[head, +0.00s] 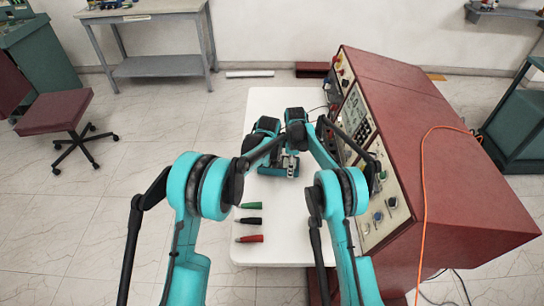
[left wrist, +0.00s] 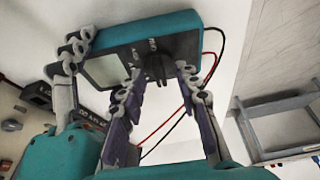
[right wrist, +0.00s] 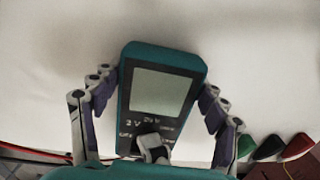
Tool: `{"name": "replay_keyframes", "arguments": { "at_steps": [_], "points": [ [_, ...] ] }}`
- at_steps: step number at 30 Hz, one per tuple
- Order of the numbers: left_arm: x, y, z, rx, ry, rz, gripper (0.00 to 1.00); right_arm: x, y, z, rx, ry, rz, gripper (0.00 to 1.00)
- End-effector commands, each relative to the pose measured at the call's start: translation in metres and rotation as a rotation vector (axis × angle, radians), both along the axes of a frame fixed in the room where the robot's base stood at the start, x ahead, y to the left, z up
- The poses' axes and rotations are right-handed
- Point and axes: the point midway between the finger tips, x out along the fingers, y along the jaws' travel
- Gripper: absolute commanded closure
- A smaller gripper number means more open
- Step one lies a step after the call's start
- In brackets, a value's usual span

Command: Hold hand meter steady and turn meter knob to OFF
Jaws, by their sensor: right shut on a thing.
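The hand meter is a teal box with a grey screen and a black knob, seen in the right wrist view (right wrist: 163,85) and the left wrist view (left wrist: 185,35). My right gripper (right wrist: 158,100) is shut on the meter, with one finger along each side. The meter's black knob (left wrist: 156,66) shows in the left wrist view. My left gripper (left wrist: 160,78) has its fingers spread on either side of the knob, with gaps visible. In the right wrist view a left finger partly covers the knob, so its exact setting is unclear.
A white table (head: 272,100) lies under the grippers. Green (head: 251,205), black (head: 248,220) and red (head: 249,238) probe-like pieces lie near its front. A large red console (head: 440,150) stands at the right, close to my right arm. Red and black wires run beside the meter.

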Motion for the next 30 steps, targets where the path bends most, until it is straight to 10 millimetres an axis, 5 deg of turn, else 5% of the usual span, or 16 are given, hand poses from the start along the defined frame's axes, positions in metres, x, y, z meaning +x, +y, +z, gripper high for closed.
{"name": "replay_keyframes", "arguments": {
  "at_steps": [8, 22, 30],
  "points": [
    [-0.002, 0.000, 0.004, 0.000, 0.001, -0.001, 0.68, 0.000, 0.000, 0.001, 0.001, -0.001, 0.000, 0.72],
    [-0.037, 0.003, 0.087, 0.000, 0.001, -0.001, 0.68, 0.000, 0.000, 0.001, 0.001, -0.001, 0.000, 0.72],
    [-0.045, 0.003, 0.110, 0.000, 0.001, 0.000, 0.68, 0.000, 0.000, 0.001, 0.001, -0.001, 0.000, 0.72]
  ]
}}
